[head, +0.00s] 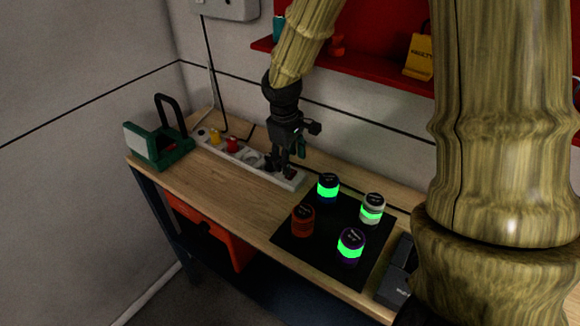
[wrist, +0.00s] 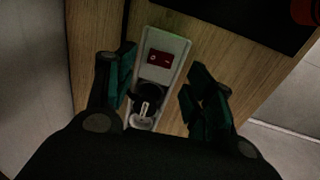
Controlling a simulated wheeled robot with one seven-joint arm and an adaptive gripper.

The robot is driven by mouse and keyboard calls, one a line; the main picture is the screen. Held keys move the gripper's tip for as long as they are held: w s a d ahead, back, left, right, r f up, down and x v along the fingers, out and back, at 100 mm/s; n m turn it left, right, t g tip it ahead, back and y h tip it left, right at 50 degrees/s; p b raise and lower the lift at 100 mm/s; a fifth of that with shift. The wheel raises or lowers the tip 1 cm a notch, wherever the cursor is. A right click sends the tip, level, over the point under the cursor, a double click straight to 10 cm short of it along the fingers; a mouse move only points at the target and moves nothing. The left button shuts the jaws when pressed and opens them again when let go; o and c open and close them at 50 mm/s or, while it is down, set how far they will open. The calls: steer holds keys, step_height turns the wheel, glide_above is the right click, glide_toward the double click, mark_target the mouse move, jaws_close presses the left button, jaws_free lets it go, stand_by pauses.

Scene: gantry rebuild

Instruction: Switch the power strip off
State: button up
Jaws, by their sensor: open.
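The white power strip (head: 212,146) lies along the back of the wooden bench, with a yellow plug (head: 215,136) and a red plug (head: 233,145) in its left part. In the wrist view the strip's end (wrist: 178,46) shows a dark red rocker switch (wrist: 160,59) with markings on it. A socket with a dark round thing in it (wrist: 146,100) lies just below the switch. My gripper (head: 287,168) is over the right end of the strip. In the wrist view its teal fingers (wrist: 160,85) are apart, one on each side of the strip, with nothing held. I cannot tell the switch's position.
A black mat (head: 287,240) with several banded cans stands to the right of the strip. A green device with a black handle (head: 158,145) sits at the bench's left end. A red shelf (head: 360,70) is on the wall behind. Bare wood lies in front of the strip.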

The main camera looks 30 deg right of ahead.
steer(key=shift+d+f, duration=0.2)
steer(key=shift+f, duration=1.95)
steer(key=shift+w, duration=0.1)
steer(key=shift+c, duration=0.2)
steer(key=shift+p, duration=0.35)
steer(key=c, duration=1)
